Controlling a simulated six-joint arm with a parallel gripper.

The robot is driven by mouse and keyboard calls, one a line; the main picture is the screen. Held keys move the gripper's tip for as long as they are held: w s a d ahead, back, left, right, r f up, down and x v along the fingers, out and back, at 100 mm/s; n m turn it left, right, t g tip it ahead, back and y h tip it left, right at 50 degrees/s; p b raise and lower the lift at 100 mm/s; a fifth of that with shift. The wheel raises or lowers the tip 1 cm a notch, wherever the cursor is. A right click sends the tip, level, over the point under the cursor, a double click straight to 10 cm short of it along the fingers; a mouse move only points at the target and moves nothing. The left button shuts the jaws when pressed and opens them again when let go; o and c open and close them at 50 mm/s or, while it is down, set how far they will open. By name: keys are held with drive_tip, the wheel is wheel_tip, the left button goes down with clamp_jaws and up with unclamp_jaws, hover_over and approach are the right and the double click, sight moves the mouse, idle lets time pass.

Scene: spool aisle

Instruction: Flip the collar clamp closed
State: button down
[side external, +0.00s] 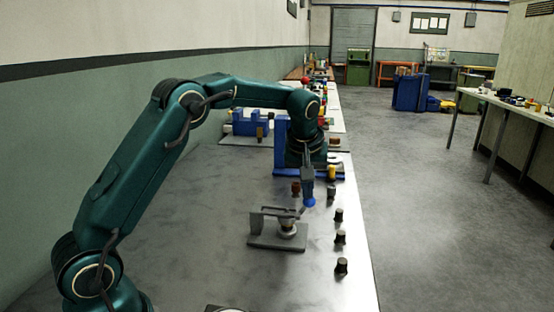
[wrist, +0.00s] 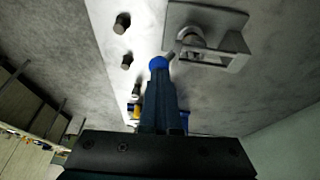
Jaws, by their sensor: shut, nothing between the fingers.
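The collar clamp (side external: 278,233) is a grey metal fixture on a flat base plate, standing on the bench in the middle of the side view. It has an upright bracket and a round collar (side external: 288,228) with a thin bar above it. In the wrist view the clamp (wrist: 232,40) is at the top, right of centre. My gripper (side external: 309,202) points down with its blue fingertips together and empty, just behind and right of the clamp. In the wrist view the fingertips (wrist: 158,63) are close to a short bar end beside the collar. I cannot tell whether they touch it.
Several dark knobs (side external: 340,237) stand along the bench's right edge, near the clamp. A reddish-brown piece (side external: 296,188) and a yellow piece (side external: 332,173) are behind my gripper. A blue frame (side external: 281,150) stands farther back. The bench left of the clamp is clear.

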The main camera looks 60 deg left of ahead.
drive_tip(key=shift+r, duration=0.1)
drive_tip(key=s+d+r+t, duration=0.15)
drive_tip(key=s+r, duration=0.25)
drive_tip(key=r, duration=0.5)
drive_tip(key=s+d+r, duration=0.3)
drive_tip(key=s+r, duration=0.1)
drive_tip(key=r, duration=0.5)
drive_tip(key=s+d+f+m+h, duration=0.1)
drive_tip(key=s+d+f+m, duration=0.15)
drive_tip(key=s, duration=0.35)
drive_tip(key=s+d+f+m+h, duration=0.1)
drive_tip(key=s+d+f+m, duration=0.15)
drive_tip(key=s, duration=0.45)
drive_tip(key=s+d+f+m, duration=0.1)
drive_tip(key=s+f+m, duration=0.3)
drive_tip(key=f, duration=0.5)
drive_tip(key=shift+s+f+h, duration=0.15)
drive_tip(key=shift+f+h, duration=0.15)
drive_tip(key=shift+f, duration=0.05)
